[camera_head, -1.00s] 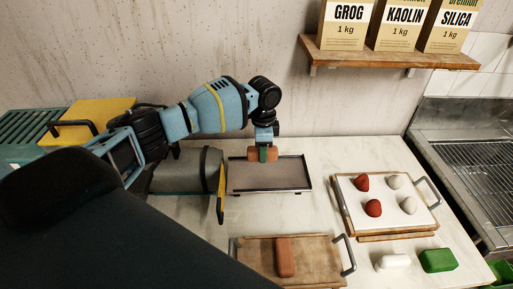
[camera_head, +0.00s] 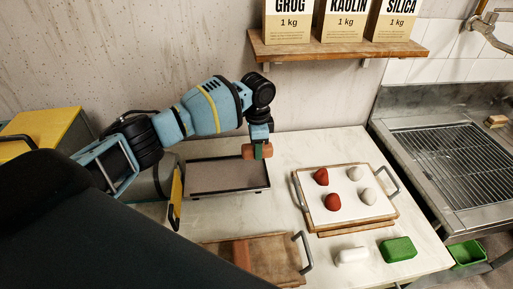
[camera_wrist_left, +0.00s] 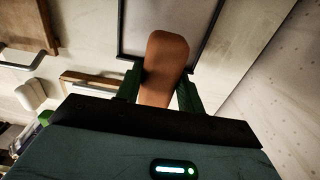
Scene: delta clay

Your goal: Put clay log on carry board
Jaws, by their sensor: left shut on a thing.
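My left gripper (camera_head: 258,152) is shut on a reddish-brown clay log (camera_head: 248,150), held above the right end of a shallow grey tray with a dark rim (camera_head: 228,190). In the left wrist view the log (camera_wrist_left: 163,58) sits between the two green fingers (camera_wrist_left: 160,88). A wooden board with a grey handle (camera_head: 280,258) lies at the front of the table, with another clay log (camera_head: 242,254) on it. My dark arm or body hides its left part. My right gripper is not in view.
A second handled wooden board (camera_head: 385,212) at right carries a white sheet with red and pale lumps. A white piece (camera_head: 352,256) and a green block (camera_head: 398,249) lie in front of it. A metal sink rack (camera_head: 450,160) stands right. A shelf (camera_head: 340,48) with bags hangs above.

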